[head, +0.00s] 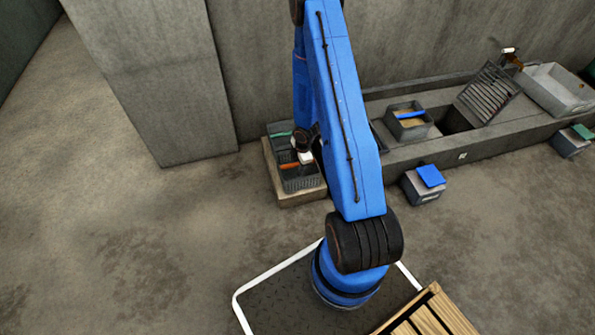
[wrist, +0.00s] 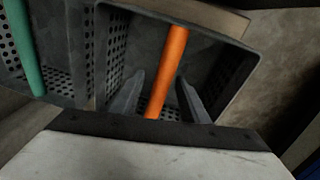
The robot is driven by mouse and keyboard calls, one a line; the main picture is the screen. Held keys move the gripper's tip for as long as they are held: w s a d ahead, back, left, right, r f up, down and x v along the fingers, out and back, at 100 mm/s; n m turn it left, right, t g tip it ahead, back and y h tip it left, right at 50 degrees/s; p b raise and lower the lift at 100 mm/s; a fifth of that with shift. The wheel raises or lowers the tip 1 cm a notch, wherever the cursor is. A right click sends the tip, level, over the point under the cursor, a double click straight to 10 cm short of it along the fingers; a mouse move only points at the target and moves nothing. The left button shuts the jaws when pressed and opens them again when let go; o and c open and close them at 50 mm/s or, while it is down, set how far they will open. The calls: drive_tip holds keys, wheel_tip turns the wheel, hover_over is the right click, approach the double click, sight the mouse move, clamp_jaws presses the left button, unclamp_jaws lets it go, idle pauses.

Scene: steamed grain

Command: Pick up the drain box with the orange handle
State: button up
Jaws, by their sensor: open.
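The drain box with the orange handle (head: 301,181) sits on a low stand beside the wall in the head view. In the wrist view its dark perforated wall (wrist: 117,50) and the orange handle (wrist: 170,70) are close up. My gripper (wrist: 165,92) is open, with one finger on each side of the orange handle. I cannot tell whether either finger touches it. In the head view my gripper (head: 304,157) is over the box, and my arm hides part of the area to its right.
A second drain box with a green handle (wrist: 25,48) stands right beside it on the left. The stand (head: 295,200) is low. A counter with a sink, a blue-handled box (head: 407,119) and a tilted grate (head: 488,92) lies right. Floor at left is clear.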

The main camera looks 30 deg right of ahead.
drive_tip(key=shift+w+a+f, duration=0.1)
drive_tip(key=shift+w+f, duration=0.1)
drive_tip(key=shift+f, duration=1.05)
clamp_jaws()
drive_tip(key=shift+r, duration=0.1)
drive_tip(key=shift+r, duration=4.9)
